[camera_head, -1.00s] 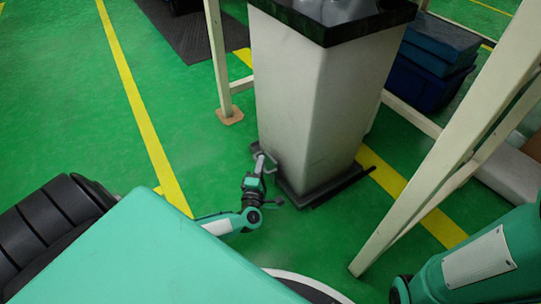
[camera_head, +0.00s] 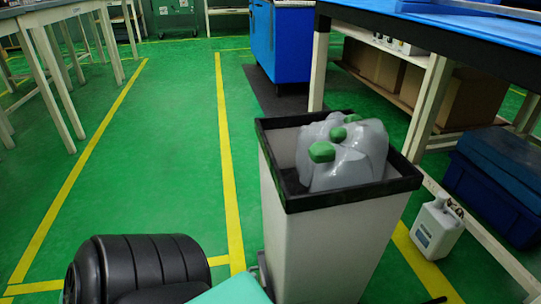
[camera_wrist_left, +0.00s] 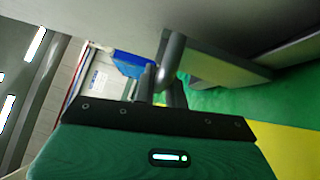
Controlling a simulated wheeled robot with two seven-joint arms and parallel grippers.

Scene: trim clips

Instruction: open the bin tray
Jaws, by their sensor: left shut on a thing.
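The tall pale grey bin (camera_head: 320,245) with a black rim stands upright just ahead in the head view. Grey jugs (camera_head: 345,155) with green caps sit in its open top. My left gripper is low at the bin's left side, almost wholly hidden in the head view. In the left wrist view my left gripper (camera_wrist_left: 160,82) is shut on a grey bar, which looks like the bin tray's handle (camera_wrist_left: 173,55), close under the bin's pale wall (camera_wrist_left: 110,18). The tray itself is hard to make out. My right gripper is out of view.
A white canister (camera_head: 437,228) stands on the floor right of the bin. Dark blue crates (camera_head: 495,180) and a blue-topped workbench (camera_head: 480,35) are on the right. A blue cabinet (camera_head: 283,45) is behind. The green floor (camera_head: 165,160) to the left is clear.

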